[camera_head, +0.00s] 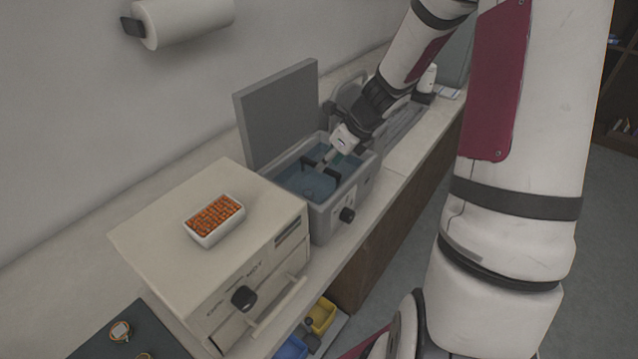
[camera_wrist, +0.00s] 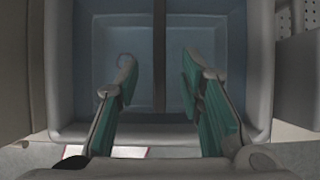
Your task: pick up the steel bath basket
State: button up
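The grey bath (camera_head: 338,205) stands on the counter with its lid raised and bluish liquid inside. A dark bar with bent ends (camera_head: 308,173) shows over the liquid; it looks like the handle of the steel bath basket, whose body I cannot make out clearly. My gripper (camera_head: 325,163) reaches down into the bath opening at this bar. In the wrist view, my gripper (camera_wrist: 158,75) is open, with green-padded fingers on either side of the dark bar (camera_wrist: 160,55). Gaps show between the bar and both fingers. The bath's near rim (camera_wrist: 150,133) lies beneath the fingers.
The upright lid (camera_head: 277,110) stands behind the bath. A beige cabinet (camera_head: 150,235) to the left carries a white tray of orange pieces (camera_head: 214,222). A paper roll (camera_head: 190,20) hangs on the wall. Bare counter (camera_head: 415,145) lies right of the bath.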

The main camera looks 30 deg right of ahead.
aim_at(320, 177)
jog(key=shift+x, duration=2.7)
jog(key=shift+w+r, duration=0.1)
jog(key=shift+f, duration=0.25)
grip_shut()
